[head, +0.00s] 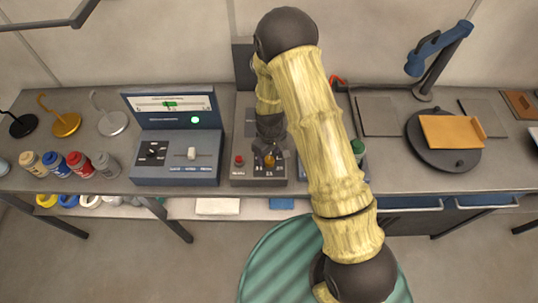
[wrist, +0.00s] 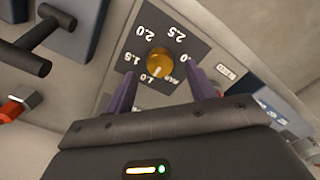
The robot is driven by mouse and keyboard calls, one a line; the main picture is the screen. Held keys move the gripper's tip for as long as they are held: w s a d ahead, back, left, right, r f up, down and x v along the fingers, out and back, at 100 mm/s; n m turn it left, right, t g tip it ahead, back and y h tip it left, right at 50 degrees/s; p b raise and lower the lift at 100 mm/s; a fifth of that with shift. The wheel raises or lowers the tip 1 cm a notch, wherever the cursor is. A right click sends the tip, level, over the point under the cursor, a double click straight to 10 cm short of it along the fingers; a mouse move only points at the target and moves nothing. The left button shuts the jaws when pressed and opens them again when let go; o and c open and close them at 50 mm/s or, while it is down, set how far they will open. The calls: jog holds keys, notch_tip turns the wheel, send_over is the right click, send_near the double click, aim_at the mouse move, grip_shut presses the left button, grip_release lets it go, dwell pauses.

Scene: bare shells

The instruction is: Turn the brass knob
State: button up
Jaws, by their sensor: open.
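The brass knob (wrist: 159,62) is a round, golden knob on a dark dial plate with printed numbers, among them 1.0, 1.5, 2.0 and 2.5. In the wrist view it lies beyond and between the two purple fingers of my gripper (wrist: 160,88), which are apart, with no visible contact. In the head view the brass knob (head: 269,160) shows small on the grey control box (head: 243,180), right below my gripper (head: 271,140). My arm hides part of the box and what lies behind it.
A blue-grey device (head: 176,172) with a slider and a green light stands left of the box. A red button (head: 239,160) sits left of the knob. A dark lever (wrist: 40,40) shows in the wrist view. A round dark plate (head: 440,155) lies at right.

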aim_at(269, 161)
jog(key=shift+f, duration=1.3)
jog(key=c, duration=1)
jog(key=shift+m, duration=0.5)
jog(key=shift+f+m+b, duration=0.1)
jog(key=shift+m+b, duration=0.75)
jog(key=shift+m, duration=0.15)
jog(key=m+b, duration=0.1)
jog(key=m, duration=0.1)
jog(key=shift+m, duration=0.3)
jog(key=m+b, duration=0.1)
jog(key=m, duration=0.5)
jog(key=shift+b, duration=0.4)
